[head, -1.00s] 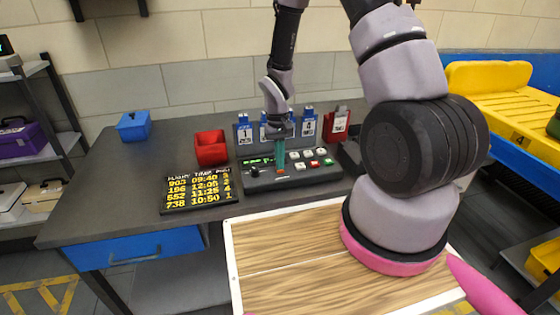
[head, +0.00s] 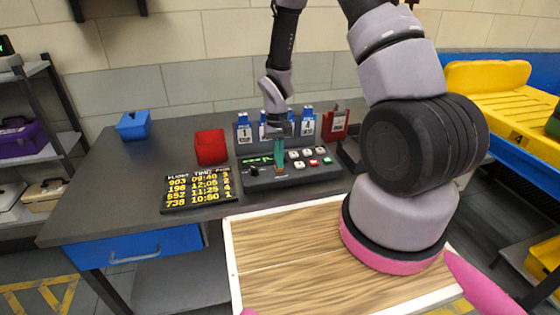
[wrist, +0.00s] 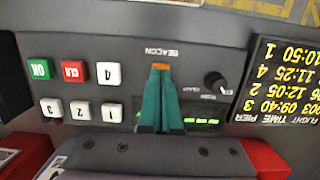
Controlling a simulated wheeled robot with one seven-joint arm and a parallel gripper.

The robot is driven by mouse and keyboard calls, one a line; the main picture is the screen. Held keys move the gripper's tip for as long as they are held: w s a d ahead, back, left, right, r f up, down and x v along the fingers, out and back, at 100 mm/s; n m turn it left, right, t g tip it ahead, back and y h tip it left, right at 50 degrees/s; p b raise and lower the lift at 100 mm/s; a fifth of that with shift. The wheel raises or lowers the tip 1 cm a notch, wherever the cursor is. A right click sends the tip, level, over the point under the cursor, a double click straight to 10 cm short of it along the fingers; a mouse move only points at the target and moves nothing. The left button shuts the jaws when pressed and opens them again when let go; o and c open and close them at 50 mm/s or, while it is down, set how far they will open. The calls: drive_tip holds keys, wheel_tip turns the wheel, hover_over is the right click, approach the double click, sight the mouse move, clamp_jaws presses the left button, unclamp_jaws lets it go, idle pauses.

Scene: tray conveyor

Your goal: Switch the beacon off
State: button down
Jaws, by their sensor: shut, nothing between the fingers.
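The dark control panel (head: 300,178) stands on the grey desk. It also fills much of the wrist view (wrist: 120,25), upside down, with a BEACON label (wrist: 160,52). The orange beacon switch (wrist: 160,67) shows right at the tips of my gripper, just by that label. My gripper (wrist: 154,85) has teal fingers closed together, with nothing between them. In the head view my gripper (head: 279,166) points down onto the panel. The fingers hide most of the switch, and I cannot tell its position or whether they touch it.
White, red and green buttons (wrist: 108,74) and a black knob (wrist: 214,82) flank the fingers. A flight board (head: 199,190) lies left of the panel. A red bin (head: 210,147), a blue bin (head: 133,125) and blue numbered holders (head: 243,130) stand behind. The desk's left side is clear.

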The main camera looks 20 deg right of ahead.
drive_tip(key=shift+w+f, duration=0.2)
drive_tip(key=shift+w, duration=0.2)
drive_tip(key=shift+w+r, duration=0.15)
drive_tip(key=shift+r, duration=0.1)
wheel_tip(320, 180, up, 14)
drive_tip(key=w, duration=0.1)
drive_tip(key=shift+f, duration=0.15)
drive_tip(key=shift+w+a, duration=0.1)
drive_tip(key=shift+a, duration=0.1)
idle(0.4)
drive_tip(key=f, duration=0.4)
drive_tip(key=s+f, duration=0.1)
drive_tip(key=f, duration=0.4)
drive_tip(key=s+f, duration=0.1)
drive_tip(key=f, duration=0.3)
drive_tip(key=shift+s+f, duration=0.15)
drive_tip(key=shift+f, duration=0.2)
